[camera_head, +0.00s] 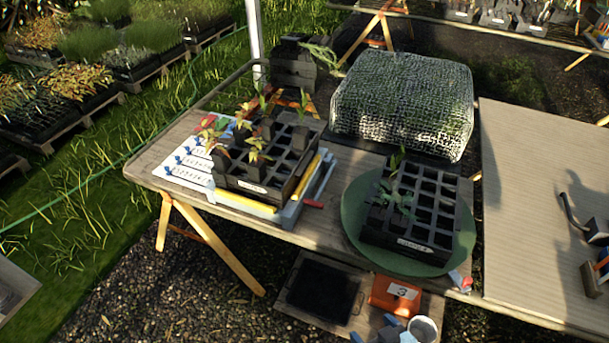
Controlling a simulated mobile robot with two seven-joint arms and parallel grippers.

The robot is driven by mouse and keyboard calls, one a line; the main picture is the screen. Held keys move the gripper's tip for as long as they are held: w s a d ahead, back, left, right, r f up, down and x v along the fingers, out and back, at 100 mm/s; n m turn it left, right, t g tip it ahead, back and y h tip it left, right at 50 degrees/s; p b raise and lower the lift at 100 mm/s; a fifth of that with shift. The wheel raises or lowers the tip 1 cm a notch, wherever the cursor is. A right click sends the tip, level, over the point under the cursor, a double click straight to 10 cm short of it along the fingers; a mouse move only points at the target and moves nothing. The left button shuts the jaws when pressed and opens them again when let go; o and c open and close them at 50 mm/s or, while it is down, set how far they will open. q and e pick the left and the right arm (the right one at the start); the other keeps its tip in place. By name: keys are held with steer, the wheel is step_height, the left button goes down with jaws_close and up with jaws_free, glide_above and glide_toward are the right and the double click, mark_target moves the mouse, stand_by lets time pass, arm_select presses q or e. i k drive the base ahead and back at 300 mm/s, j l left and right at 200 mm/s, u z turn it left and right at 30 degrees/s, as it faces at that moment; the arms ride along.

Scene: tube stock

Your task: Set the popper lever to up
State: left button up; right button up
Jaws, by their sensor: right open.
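The popper (300,205) is a pale grey-blue frame with yellow edging, on the left part of the wooden table. A dark cell tray (262,186) with several seedlings sits on it. A short red handle (313,204), which looks like the popper lever, sticks out at the frame's right side. It looks low and about level; its exact setting is hard to tell. My right gripper (375,330) shows partly at the bottom edge as blue and grey parts. It is open, well below and in front of the lever, apart from it. My left gripper is not in view.
A second dark tray (405,224) stands on a green round plate (353,212) right of the popper. A mesh-covered block (402,100) is behind. A white labelled board (185,163) lies at left.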

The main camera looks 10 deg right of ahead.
mark_target(314, 203)
steer(key=i+j, duration=0.2)
steer(key=j, duration=0.15)
steer(key=i+j, duration=0.2)
steer(key=j, duration=0.2)
steer(key=i+j, duration=0.15)
steer(key=j, duration=0.2)
